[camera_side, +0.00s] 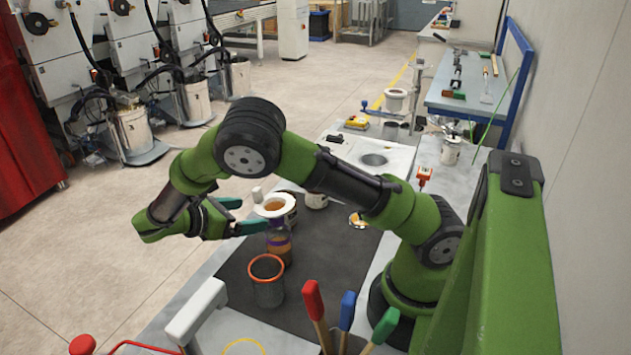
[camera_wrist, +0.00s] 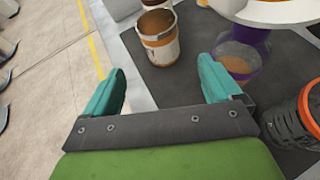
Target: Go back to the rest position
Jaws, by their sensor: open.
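My gripper (camera_side: 252,214) is open and empty, with its two teal fingers spread apart. In the side view it is over the left edge of the dark mat (camera_side: 335,262), beside a white-rimmed vessel (camera_side: 273,205) with orange content. The wrist view shows the fingers (camera_wrist: 162,70) well apart with nothing between them. Beyond them stand an open can (camera_wrist: 158,42) with brownish content and a purple-banded clear cup (camera_wrist: 238,62). My arm is bent and reaches out from its base over the mat.
A dark container with an orange rim (camera_side: 267,283) stands on the mat near the gripper. Red, blue and green handles (camera_side: 347,310) stick up at the front. A white-topped unit (camera_side: 378,158) stands behind the arm. The floor (camera_side: 110,230) at left is clear.

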